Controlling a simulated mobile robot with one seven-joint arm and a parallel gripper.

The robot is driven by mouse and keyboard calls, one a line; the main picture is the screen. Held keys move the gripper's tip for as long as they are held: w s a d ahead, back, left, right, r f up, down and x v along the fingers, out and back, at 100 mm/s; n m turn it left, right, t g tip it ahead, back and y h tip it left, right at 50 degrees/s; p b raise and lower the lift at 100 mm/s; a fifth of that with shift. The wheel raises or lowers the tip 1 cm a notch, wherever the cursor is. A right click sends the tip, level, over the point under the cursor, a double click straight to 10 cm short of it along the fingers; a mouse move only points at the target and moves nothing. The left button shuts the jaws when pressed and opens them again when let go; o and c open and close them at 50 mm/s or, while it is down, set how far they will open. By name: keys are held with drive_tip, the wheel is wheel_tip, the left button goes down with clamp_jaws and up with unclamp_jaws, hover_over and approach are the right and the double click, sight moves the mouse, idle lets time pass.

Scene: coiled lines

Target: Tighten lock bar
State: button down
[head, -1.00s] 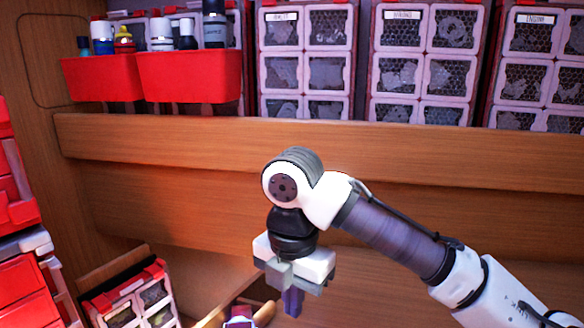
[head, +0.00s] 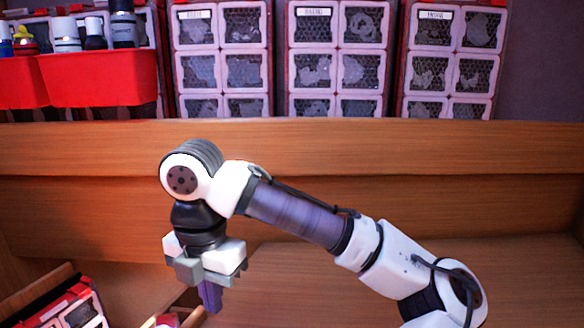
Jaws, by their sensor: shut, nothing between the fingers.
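My gripper (head: 210,297) points down in the lower left of the head view, its purple fingers shut with nothing between them. It hangs in front of the wooden panel, above the lower shelf area. I cannot make out a lock bar in this view. A small red and pale object (head: 170,320) is cut off by the bottom edge just below and left of my gripper; I cannot tell what it is.
Cases with mesh-fronted compartments (head: 222,60) stand along the wooden ledge (head: 350,145) at the back. A red bin (head: 100,78) holds several bottles at upper left. A red-trimmed case (head: 75,308) sits at lower left. The wooden surface at lower right (head: 540,280) looks clear.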

drive_tip(key=shift+f+b, duration=2.3)
drive_tip(key=shift+f, duration=1)
drive_tip(key=shift+s+a+p, duration=0.2)
drive_tip(key=shift+s+p, duration=0.2)
drive_tip(key=shift+s, duration=0.2)
drive_tip(key=shift+d+p, duration=0.2)
drive_tip(key=shift+p, duration=2.25)
drive_tip(key=shift+w+d, duration=0.2)
drive_tip(key=shift+w, duration=0.1)
drive_tip(key=shift+r, duration=3)
